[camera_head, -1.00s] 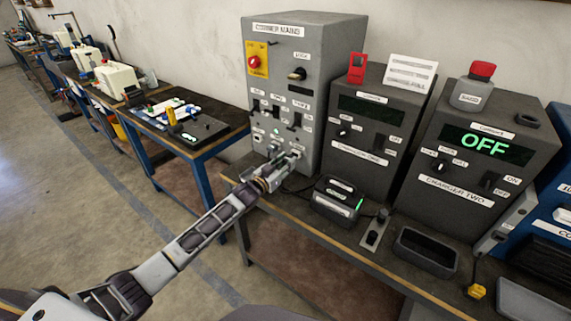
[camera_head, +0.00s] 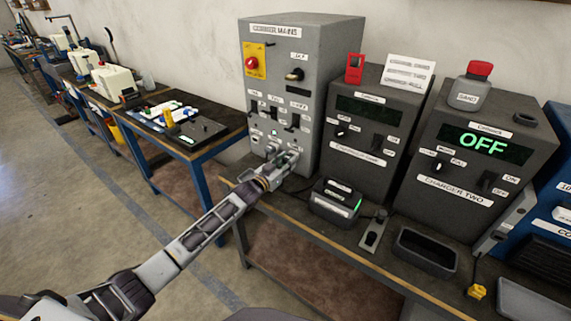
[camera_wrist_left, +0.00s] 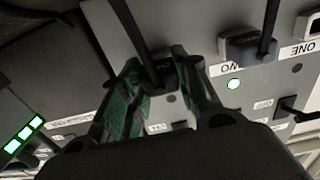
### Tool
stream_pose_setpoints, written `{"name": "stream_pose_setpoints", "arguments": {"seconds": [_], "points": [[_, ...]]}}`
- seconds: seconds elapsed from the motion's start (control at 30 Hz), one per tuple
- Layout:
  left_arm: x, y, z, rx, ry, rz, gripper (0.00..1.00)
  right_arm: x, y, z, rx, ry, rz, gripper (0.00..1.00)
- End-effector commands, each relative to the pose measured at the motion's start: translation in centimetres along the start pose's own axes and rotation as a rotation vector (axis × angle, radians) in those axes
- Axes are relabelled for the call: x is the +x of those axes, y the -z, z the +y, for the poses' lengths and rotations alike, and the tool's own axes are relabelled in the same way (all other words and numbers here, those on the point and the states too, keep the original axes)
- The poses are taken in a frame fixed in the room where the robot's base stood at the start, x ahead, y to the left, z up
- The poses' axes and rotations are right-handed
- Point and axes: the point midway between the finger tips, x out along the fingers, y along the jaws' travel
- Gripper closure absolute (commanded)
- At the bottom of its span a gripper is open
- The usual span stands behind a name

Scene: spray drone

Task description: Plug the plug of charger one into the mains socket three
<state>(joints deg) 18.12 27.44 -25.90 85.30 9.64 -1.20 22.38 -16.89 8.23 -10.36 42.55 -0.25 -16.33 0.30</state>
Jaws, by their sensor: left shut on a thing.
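The grey mains cabinet (camera_head: 330,60) stands at the back of the bench, its sockets low on the front panel. My left gripper (camera_head: 284,162) is at the right part of that low panel. In the left wrist view, my left gripper (camera_wrist_left: 165,90) is shut on a black plug (camera_wrist_left: 160,74) with a black cable, close to the panel face. The fingers hide the socket behind it, so I cannot tell whether the plug is seated. Charger one (camera_head: 362,128) has a dark display. My right gripper is not in view.
Charger two (camera_head: 465,155) reads OFF, with a red-topped bottle on it. A battery with a green light (camera_head: 336,200) stands before charger one. An empty black tray (camera_head: 427,251) lies to the right.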

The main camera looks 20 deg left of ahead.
Motion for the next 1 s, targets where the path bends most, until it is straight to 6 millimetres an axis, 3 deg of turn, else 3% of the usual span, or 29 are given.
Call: {"name": "stream_pose_setpoints", "arguments": {"seconds": [0.67,0.7,0.87,1.0], "points": [[1.05,0.07,0.01,0.0,0.0,0.001,1.0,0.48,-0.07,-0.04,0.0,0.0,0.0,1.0],[1.03,0.06,0.01,0.0,0.0,0.001,0.65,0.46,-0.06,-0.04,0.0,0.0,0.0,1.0],[1.02,0.07,0.02,0.0,0.0,0.001,0.44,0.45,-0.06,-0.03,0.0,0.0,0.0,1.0],[1.0,0.05,0.02,0.0,0.0,0.0,0.44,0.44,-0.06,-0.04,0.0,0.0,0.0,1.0]]}}
